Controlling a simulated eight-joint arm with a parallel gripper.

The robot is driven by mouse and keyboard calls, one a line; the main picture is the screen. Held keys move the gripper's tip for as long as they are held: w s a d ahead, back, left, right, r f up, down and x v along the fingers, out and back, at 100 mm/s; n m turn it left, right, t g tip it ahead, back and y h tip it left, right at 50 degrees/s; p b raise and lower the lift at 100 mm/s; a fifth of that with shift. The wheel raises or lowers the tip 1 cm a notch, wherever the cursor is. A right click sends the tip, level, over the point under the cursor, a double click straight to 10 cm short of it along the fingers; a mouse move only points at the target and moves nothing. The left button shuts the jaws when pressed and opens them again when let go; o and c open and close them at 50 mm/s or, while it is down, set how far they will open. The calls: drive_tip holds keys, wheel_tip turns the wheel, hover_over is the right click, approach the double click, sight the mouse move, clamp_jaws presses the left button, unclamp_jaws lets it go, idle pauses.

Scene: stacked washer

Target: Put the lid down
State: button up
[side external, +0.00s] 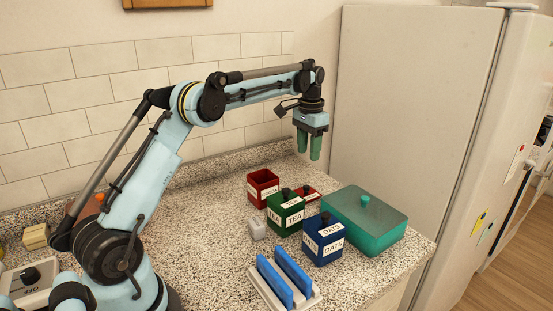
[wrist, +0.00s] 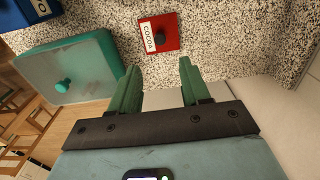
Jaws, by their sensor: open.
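The red cocoa lid (side external: 309,195) lies on the speckled counter behind the green tea canister and beside the teal box. In the wrist view the lid (wrist: 167,43) shows a dark knob and a white COCOA label, beyond the fingertips. The red canister (side external: 263,186) stands to its left in the side view with its top open. My gripper (side external: 309,156) is open and empty, pointing down well above the counter, over the back of the work area. In the wrist view the green fingers of my gripper (wrist: 158,68) are apart with nothing between them.
The lidded green tea canister (side external: 286,219) and blue oats canister (side external: 322,246) stand in front. A teal lidded box (side external: 375,240) is at the right. A white rack with blue panels (side external: 285,278) and a small grey block (side external: 257,230) are nearer. The counter's left middle is clear.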

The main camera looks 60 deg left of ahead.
drive_tip(key=s+d+r+t, duration=0.3)
drive_tip(key=s+d+r, duration=0.45)
drive_tip(key=d, duration=0.25)
drive_tip(key=s+d+f+t, duration=0.2)
drive_tip(key=s+d+f, duration=0.1)
drive_tip(key=s, duration=0.4)
drive_tip(key=s+d+f+t, duration=0.2)
drive_tip(key=s+d+f, duration=0.2)
drive_tip(key=s, duration=0.3)
drive_tip(key=shift+s+d, duration=0.3)
drive_tip(key=shift+d, duration=0.2)
